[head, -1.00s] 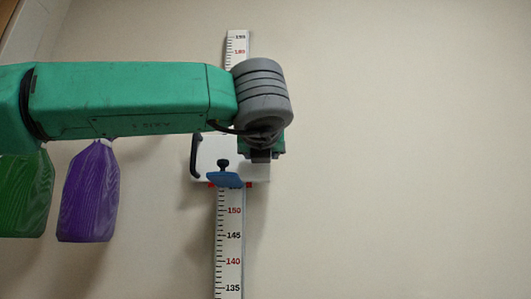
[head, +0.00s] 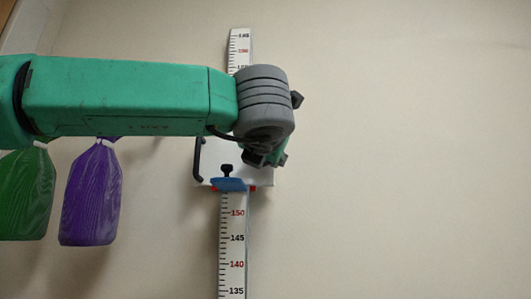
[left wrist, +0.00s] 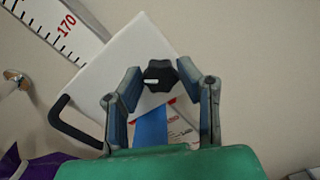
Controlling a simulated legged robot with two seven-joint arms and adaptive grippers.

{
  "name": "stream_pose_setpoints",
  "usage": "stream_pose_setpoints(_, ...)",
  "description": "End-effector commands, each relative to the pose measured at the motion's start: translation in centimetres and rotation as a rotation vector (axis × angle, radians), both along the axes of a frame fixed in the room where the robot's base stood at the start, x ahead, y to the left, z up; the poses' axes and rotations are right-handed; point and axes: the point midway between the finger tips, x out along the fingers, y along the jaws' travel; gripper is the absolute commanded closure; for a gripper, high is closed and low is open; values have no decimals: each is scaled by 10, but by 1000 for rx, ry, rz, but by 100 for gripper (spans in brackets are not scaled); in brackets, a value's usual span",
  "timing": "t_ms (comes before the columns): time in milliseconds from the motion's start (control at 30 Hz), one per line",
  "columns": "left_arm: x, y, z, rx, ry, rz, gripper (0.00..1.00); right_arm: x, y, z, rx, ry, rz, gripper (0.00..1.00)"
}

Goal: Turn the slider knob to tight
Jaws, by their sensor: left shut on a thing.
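The slider is a white plate (head: 208,155) on a vertical height scale against the wall; it also shows tilted in the left wrist view (left wrist: 110,65). Its dark lobed knob (left wrist: 160,75) has a white mark pointing left in the left wrist view. My left gripper (left wrist: 163,80) is shut on this knob, one finger on each side. My right gripper is not in view.
The numbered scale (head: 232,245) runs above and below the plate. A black handle (head: 198,160) is on the plate's left; a blue piece (head: 231,185) with a small black knob is at its bottom. Green (head: 25,195) and purple (head: 92,195) bags hang left. The right wall is clear.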

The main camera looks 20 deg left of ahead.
Motion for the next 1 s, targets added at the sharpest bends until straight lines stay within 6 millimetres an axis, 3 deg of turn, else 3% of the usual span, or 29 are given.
stream_pose_setpoints(1000,-1,1,8,894,249,4,98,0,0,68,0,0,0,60)
